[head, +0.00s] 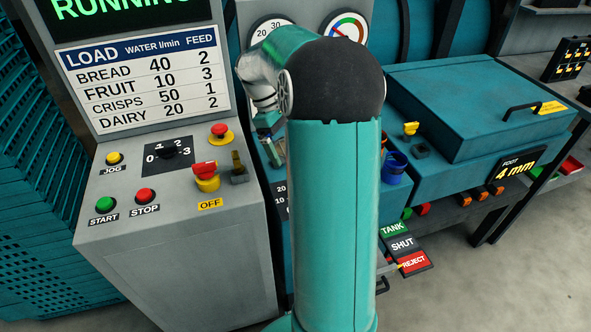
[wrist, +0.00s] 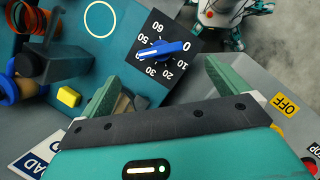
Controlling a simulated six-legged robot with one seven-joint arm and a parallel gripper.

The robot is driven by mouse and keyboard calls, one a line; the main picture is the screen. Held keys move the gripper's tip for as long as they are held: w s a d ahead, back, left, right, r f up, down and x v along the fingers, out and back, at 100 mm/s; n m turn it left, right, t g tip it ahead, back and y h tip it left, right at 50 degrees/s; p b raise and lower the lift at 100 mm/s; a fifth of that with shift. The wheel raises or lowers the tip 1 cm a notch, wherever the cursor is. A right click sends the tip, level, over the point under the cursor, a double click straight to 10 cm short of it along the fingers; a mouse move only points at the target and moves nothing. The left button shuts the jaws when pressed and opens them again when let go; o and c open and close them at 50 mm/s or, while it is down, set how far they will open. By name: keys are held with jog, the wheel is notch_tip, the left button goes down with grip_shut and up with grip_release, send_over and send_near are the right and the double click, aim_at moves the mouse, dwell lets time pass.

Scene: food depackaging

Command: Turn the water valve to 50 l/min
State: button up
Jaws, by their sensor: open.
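The water valve's blue handle (wrist: 163,49) sits on a black dial plate (wrist: 183,72) marked from 0 to 60 in the wrist view. The handle's right end lies near the 0, and its left end lies near the 40 side; I cannot tell which end is the pointer. My gripper (wrist: 165,85) is open, its two green fingers apart on either side below the dial, with nothing between them. The handle is ahead of the fingers and apart from them. In the head view my arm hides the handle, and only a dark numbered plate edge (head: 281,195) shows.
A grey control panel (head: 180,256) with buttons, a red-and-yellow switch and a LOAD table (head: 143,78) stands at left. The table lists crisps at water 50. A yellow block (wrist: 69,97) and a dark clamp-like part (wrist: 52,62) with orange coils lie left of the dial.

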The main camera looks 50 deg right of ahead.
jog(key=x, duration=0.9)
jog(key=shift+w+d+f, duration=0.1)
jog(key=shift+f, duration=0.25)
jog(key=c, duration=1)
